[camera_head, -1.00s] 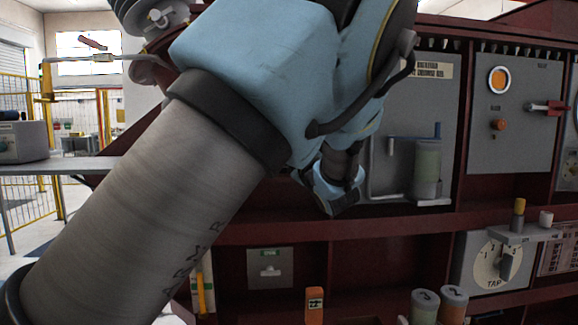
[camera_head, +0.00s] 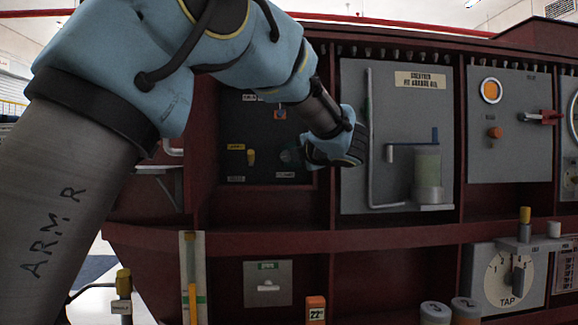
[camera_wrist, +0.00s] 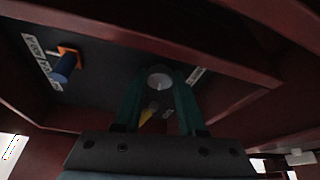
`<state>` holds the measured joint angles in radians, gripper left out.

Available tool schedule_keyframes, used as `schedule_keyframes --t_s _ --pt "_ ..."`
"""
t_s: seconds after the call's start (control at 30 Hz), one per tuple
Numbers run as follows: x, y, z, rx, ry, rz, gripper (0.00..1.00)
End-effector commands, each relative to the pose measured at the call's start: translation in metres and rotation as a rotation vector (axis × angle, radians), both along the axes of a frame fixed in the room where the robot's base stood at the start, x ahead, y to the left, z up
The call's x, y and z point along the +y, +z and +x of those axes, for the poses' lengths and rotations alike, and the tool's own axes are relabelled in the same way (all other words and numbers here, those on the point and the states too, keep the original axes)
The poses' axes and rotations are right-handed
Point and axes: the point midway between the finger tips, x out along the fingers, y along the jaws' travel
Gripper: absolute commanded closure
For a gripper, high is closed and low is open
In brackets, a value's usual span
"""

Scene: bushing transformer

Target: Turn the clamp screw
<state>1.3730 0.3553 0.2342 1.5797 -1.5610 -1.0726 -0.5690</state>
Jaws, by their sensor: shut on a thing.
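My gripper (camera_wrist: 162,100) reaches a dark panel (camera_head: 235,110) in the left bay of the red cabinet. In the wrist view its two green fingers are closed about a pale round head (camera_wrist: 160,77), which looks like the clamp screw.
An orange plate with a blue knob (camera_wrist: 66,66) is on the dark panel, above my gripper in the head view (camera_head: 280,114). Red cabinet frames border the bay. A grey panel with a bent pipe (camera_head: 371,140) and cylinder (camera_head: 428,170) stands to the right.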

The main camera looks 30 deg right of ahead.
Motion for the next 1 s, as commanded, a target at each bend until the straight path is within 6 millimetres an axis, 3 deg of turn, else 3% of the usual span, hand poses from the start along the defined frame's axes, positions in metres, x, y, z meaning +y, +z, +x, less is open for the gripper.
schedule_keyframes --t_s 0.5,1.0 --pt "0.0009 0.0015 0.0011 0.138 0.0 -0.298 1.0" --pt "0.0005 0.0024 0.0005 0.162 -0.001 -0.348 1.0"
